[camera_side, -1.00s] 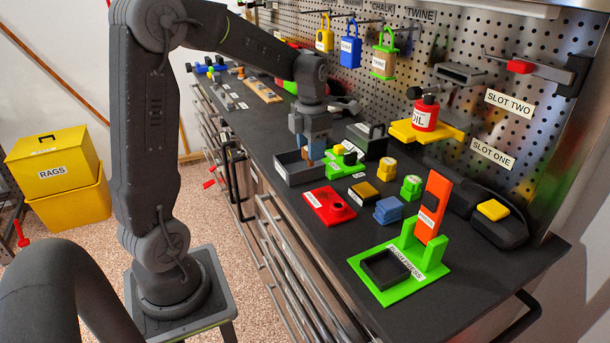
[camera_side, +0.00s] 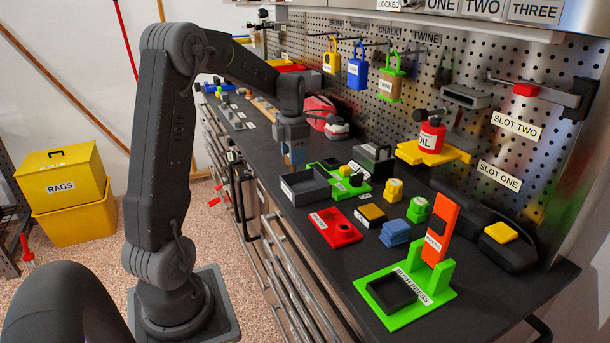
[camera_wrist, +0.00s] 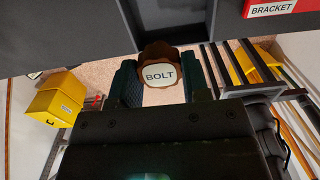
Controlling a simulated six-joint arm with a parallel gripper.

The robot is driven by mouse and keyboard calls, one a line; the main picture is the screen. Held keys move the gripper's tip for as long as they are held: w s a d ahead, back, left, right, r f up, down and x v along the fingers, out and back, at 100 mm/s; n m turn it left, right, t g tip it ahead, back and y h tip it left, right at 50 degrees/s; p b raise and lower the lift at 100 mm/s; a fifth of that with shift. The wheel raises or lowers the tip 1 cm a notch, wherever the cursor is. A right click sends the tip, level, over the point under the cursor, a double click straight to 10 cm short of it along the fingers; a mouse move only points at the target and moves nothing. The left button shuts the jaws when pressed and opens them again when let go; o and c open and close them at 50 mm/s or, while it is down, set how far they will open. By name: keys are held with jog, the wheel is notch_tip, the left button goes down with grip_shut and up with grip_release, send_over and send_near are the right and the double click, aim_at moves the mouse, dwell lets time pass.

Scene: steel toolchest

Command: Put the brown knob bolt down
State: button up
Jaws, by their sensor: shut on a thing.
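The brown knob bolt (camera_wrist: 160,73) shows in the wrist view with a white "BOLT" label facing the camera. It sits between the two fingers of my gripper (camera_wrist: 160,82), which is shut on it. In the side view my gripper (camera_side: 293,158) points down, above the bench near the back left corner of an open grey tray (camera_side: 306,187). The bolt is hard to make out there, mostly hidden by the fingers. I see no contact between the bolt and the bench.
A green press (camera_side: 405,290) stands nearer the camera. A red-and-grey tool (camera_side: 325,115) lies behind my gripper. The bench's front edge is close.

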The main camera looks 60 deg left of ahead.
jog(key=w+f, duration=0.1)
jog(key=w+d, duration=0.1)
jog(key=shift+w+d+f, duration=0.2)
jog(key=shift+w+f, duration=0.15)
jog(key=shift+f, duration=2.1)
jog(key=shift+f, duration=0.15)
jog(key=o, duration=1)
jog(key=shift+o, duration=0.2)
